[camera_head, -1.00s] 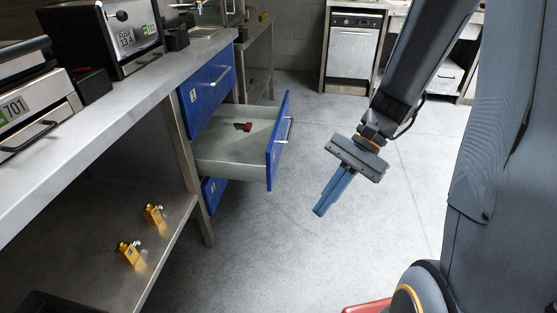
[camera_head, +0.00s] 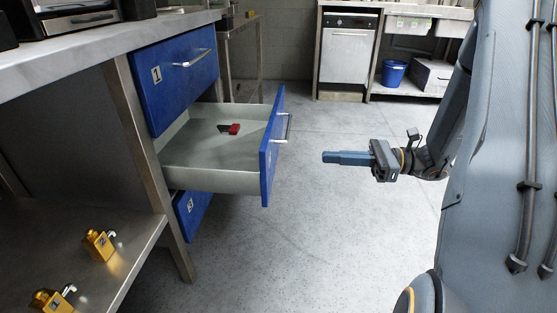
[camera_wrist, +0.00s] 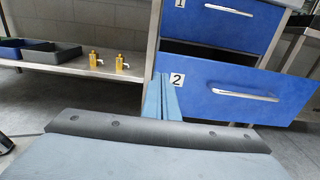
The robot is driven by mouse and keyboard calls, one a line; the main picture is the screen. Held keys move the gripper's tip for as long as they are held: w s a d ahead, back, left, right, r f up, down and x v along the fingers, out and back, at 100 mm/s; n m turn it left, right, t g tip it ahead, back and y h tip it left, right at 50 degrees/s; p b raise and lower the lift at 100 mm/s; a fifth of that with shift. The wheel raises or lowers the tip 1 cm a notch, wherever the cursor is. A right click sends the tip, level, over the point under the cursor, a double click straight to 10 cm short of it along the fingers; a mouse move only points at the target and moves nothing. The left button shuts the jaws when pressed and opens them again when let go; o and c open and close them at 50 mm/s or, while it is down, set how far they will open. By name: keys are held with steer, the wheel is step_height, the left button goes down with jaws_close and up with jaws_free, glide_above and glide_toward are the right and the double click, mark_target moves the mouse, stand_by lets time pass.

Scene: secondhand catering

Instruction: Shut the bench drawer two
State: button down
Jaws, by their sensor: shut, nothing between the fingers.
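Bench drawer two (camera_head: 272,150) is pulled well out from the bench, its blue front facing right. Its front bears a label 2 and a metal bar handle in the wrist view (camera_wrist: 235,90). A small red and dark object (camera_head: 231,129) lies inside it. My gripper (camera_head: 325,157) is shut and empty, held level to the right of the drawer front, with its fingers pointing at it. A gap shows between the fingertips and the front in the head view. In the wrist view the fingers (camera_wrist: 163,88) overlap the left edge of the front.
Drawer one (camera_head: 178,78) above is shut. Drawer three (camera_head: 191,213) shows below. A bench leg (camera_head: 150,165) stands left of the drawers. The floor (camera_head: 320,240) beside the drawer is clear.

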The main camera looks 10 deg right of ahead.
steer(key=b, duration=0.4)
glide_toward(267, 153)
steer(key=x, duration=0.4)
steer(key=shift+s+a, duration=0.2)
steer(key=shift+a, duration=0.25)
steer(key=shift+b+x, duration=0.5)
steer(key=shift+x, duration=0.35)
steer(key=shift+r, duration=0.2)
